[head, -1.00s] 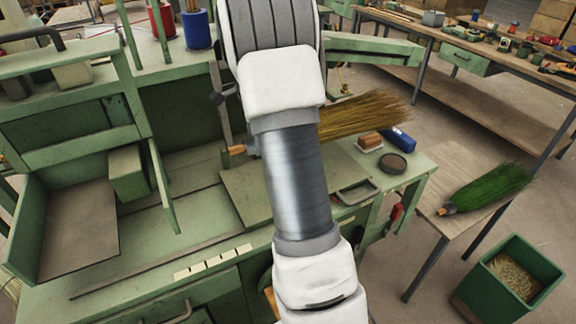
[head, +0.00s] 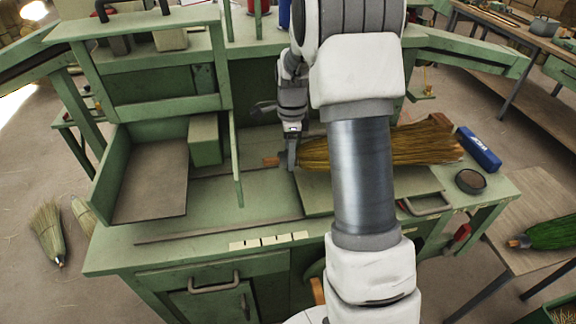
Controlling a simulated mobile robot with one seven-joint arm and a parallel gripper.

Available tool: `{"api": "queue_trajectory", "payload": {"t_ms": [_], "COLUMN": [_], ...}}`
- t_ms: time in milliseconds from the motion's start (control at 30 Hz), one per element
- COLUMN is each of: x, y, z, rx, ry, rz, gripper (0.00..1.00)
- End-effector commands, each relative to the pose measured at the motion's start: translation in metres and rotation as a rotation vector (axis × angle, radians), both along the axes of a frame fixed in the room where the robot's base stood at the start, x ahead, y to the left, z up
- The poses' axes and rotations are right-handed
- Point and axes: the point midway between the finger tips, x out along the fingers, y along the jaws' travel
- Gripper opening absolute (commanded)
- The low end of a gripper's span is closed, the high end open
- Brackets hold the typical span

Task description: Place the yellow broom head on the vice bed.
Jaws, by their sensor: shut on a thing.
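The yellow broom head (head: 430,143) lies sideways above the right part of the green bench, its bristles pointing right and its short wooden stub (head: 271,161) pointing left. My gripper (head: 291,160) is shut on it near the stub end. My forearm hides the middle of the broom head. A flat brown-grey bed (head: 150,190) between green walls at the bench's left looks like the vice bed and is empty. The broom head is well to the right of it. A flat green plate (head: 313,205) lies below the broom head; I cannot tell whether they touch.
A green upright post (head: 237,165) and a green block (head: 205,140) stand between my gripper and the bed. A blue box (head: 478,148) and a dark round dish (head: 470,181) sit at the bench's right. A green broom (head: 550,233) lies on a side table.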

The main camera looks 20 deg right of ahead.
Motion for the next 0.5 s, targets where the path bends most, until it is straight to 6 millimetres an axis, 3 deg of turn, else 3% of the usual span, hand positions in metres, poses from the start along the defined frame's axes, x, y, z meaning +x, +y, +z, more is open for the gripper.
{"api": "queue_trajectory", "payload": {"t_ms": [167,500], "x": [0.000,0.000], "y": [0.008,0.007], "z": [-0.007,-0.045], "rx": [-0.001,-0.001], "ry": [-0.001,-0.001], "rz": [-0.001,-0.001], "gripper": [0.00,0.00]}}
